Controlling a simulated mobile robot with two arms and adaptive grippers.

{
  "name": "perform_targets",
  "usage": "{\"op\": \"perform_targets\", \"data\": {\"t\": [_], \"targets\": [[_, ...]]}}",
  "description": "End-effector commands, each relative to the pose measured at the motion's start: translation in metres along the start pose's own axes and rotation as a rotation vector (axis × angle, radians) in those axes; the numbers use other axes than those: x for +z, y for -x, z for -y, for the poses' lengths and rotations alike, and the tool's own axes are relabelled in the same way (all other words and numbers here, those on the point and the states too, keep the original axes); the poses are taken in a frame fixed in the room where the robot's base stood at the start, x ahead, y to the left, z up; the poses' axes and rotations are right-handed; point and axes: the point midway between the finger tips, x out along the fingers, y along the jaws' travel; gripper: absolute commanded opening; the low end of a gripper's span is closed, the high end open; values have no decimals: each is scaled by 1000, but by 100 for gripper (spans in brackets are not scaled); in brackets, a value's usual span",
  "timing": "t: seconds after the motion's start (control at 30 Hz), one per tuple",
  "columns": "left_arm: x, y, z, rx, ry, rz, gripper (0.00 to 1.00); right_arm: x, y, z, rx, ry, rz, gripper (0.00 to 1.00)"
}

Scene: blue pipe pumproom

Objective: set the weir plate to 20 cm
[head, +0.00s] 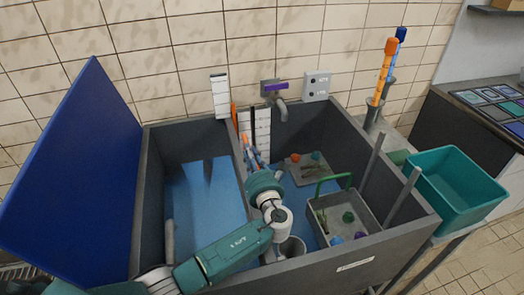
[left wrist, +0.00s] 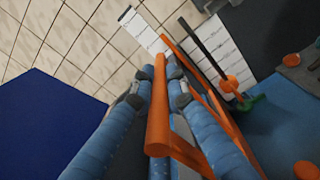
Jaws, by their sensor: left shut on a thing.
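My left gripper (head: 253,156) reaches over the divider in the middle of the grey tank. In the left wrist view its two blue-sleeved fingers (left wrist: 158,92) are shut on an orange bar (left wrist: 158,110), which looks like the weir plate's handle. An orange upright (head: 234,117) stands by the back wall at the divider. White marked scales (head: 220,95) and (head: 262,128) stand at the back; they also show in the left wrist view (left wrist: 142,30). I cannot read their numbers or the plate's height. The plate itself is mostly hidden behind my arm and gripper. My right gripper is not in view.
A blue panel (head: 75,170) leans up at the left. A purple-handled tap (head: 274,88) is on the back wall. A grey tray with a green handle (head: 336,181) sits in the right side. A teal bin (head: 457,190) and orange and blue poles (head: 384,70) stand right.

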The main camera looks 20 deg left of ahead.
Motion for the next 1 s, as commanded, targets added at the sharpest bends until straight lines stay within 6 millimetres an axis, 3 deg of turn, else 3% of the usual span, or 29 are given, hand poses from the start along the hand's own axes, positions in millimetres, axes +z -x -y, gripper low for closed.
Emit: {"op": "perform_targets", "data": {"t": [0.1,0.2,0.23,0.3,0.47,0.6,0.67,0.77,1.0], "targets": [[2,5,8,-19,4,1,0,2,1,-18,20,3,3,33],[3,5,8,-20,4,2,0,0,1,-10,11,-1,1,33],[3,5,8,-20,5,2,20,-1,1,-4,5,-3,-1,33],[3,5,8,-19,5,2,33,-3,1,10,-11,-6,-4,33],[4,4,8,-18,5,3,33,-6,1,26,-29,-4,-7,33],[4,5,8,-17,5,3,33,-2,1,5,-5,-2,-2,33],[4,9,8,-18,5,3,33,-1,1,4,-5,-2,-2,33],[3,21,8,-19,6,2,33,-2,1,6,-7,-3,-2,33],[3,72,8,-21,6,1,33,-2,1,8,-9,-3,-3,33]]}}
